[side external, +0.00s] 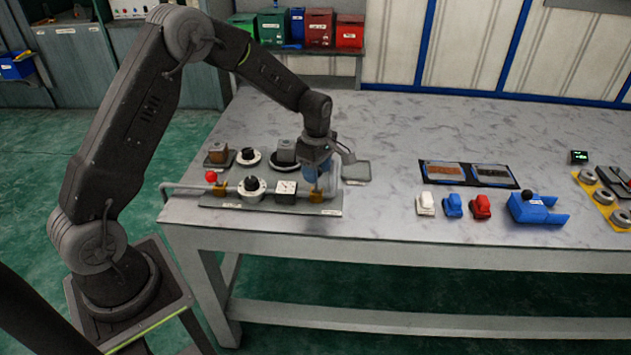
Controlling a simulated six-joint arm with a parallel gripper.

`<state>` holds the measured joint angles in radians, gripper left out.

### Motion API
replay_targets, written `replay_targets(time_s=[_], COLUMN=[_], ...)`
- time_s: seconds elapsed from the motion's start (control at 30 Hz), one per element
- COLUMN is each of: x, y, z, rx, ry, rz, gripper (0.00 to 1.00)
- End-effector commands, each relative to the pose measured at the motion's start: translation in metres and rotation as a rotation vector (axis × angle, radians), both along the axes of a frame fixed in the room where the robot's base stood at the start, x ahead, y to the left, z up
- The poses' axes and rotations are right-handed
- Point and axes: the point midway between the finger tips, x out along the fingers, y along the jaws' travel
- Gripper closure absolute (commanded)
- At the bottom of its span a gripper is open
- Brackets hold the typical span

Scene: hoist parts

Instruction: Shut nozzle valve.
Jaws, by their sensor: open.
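A grey panel (222,200) lies on the left part of the table with a pipe (182,188) running into it. A red ball-topped handle (211,176) stands above a brass fitting (220,190) at the panel's left. A second brass fitting (316,196) sits at the right end, just under my gripper (320,186). My gripper points down there and its jaws are open; its fingertips are small and partly hidden, and I cannot tell whether they touch anything. No readable label shows which part is the nozzle valve.
Round black-and-white knobs (252,188) and a white square gauge (286,188) crowd the panel. A grey flat plate (356,171) lies right of my gripper. Further right are a black tray (468,186), small white, blue and red pieces, and a blue block (530,208).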

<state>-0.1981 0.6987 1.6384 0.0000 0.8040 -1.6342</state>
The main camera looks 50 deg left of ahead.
Motion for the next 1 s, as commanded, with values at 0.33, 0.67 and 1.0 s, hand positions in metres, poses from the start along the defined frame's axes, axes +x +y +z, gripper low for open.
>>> replay_targets(time_s=[0.33, 0.67, 1.0], x=[0.009, 0.014, 0.014], y=[0.009, 0.014, 0.013], z=[-0.003, -0.005, 0.007], rx=[0.000, 0.000, 0.001], ry=[0.001, 0.001, -0.002], rz=[0.001, 0.001, 0.000], gripper=[0.55, 0.49, 0.49])
